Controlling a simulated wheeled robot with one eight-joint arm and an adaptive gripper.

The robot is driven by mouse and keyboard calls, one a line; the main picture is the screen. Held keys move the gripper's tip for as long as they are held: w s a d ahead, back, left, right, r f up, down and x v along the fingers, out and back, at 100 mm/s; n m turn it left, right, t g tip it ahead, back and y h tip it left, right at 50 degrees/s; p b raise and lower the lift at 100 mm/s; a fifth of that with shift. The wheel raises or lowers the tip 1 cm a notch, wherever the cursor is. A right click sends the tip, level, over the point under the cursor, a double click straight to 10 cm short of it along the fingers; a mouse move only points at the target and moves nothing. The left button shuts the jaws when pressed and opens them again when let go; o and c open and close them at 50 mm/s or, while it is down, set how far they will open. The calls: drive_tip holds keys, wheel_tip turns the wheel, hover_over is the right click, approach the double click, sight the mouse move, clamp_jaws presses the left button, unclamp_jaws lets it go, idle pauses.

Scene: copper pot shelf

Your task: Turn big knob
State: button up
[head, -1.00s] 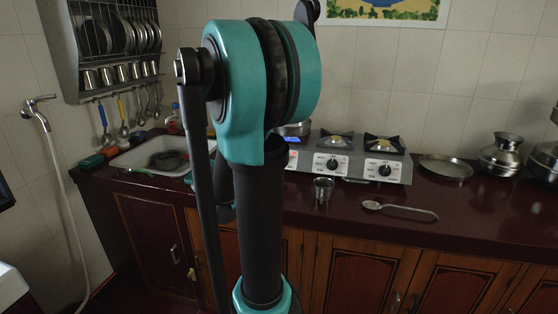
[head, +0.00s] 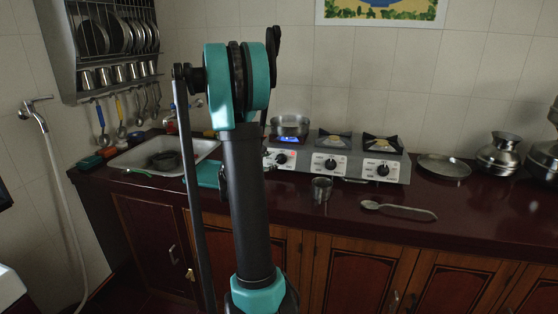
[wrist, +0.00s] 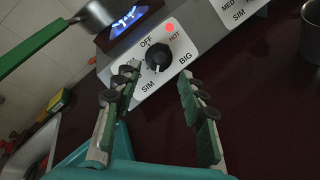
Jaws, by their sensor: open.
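The stove's left panel carries a black knob (wrist: 158,55) with OFF, SIM, BIG and HOT printed around it, and a red dot by HOT. The same knob (head: 281,160) shows in the head view, just right of my arm. My gripper (wrist: 158,76) is open in the wrist view, its two green-padded fingers pointing at the panel. The left fingertip is close to the panel by SIM; the right one is below BIG. The knob lies ahead of the gap between them, and I see no grip on it. My arm hides most of the gripper in the head view.
A steel pan (head: 290,124) sits on the lit left burner; blue flame shows in the wrist view (wrist: 125,20). A sink (head: 135,160) is to the left.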

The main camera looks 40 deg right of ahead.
sight(279, 159)
drive_tip(key=x, duration=0.8)
drive_tip(key=shift+s, duration=0.1)
clamp_jaws()
